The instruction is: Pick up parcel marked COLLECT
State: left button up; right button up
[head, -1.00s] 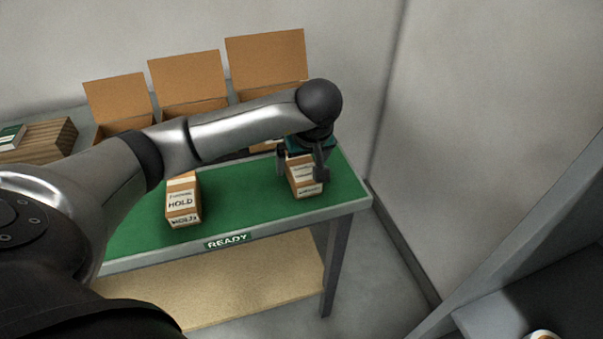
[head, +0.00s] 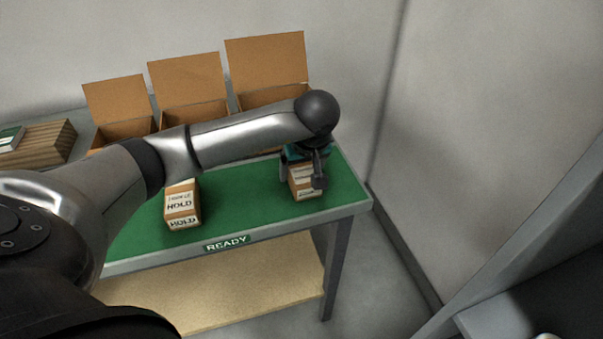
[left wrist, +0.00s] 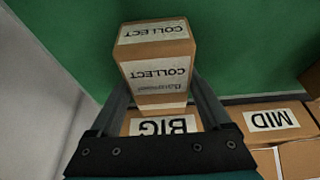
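The parcel marked COLLECT (left wrist: 158,80) is a brown box with white labels on the green mat (head: 240,195). It also shows at the mat's right part in the head view (head: 304,184), partly covered by my gripper. My left gripper (head: 302,176) is down over this parcel, with one finger on each side of it. In the left wrist view the fingers (left wrist: 160,88) look open and very close to the parcel's sides; contact is not clear. A second parcel, marked HOLD (head: 182,205), sits to the left on the mat. My right gripper is not in view.
Three open cartons (head: 188,80) stand behind the mat; the left wrist view shows labels BIG (left wrist: 163,126) and MID (left wrist: 273,119). A wooden box (head: 42,143) is at far left. The table's front edge bears a READY label (head: 227,243). A wall is on the right.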

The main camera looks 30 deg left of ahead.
pick_arm(q)
jog(key=c, duration=1)
jog(key=shift+c, duration=0.8)
jog(key=shift+r, duration=0.15)
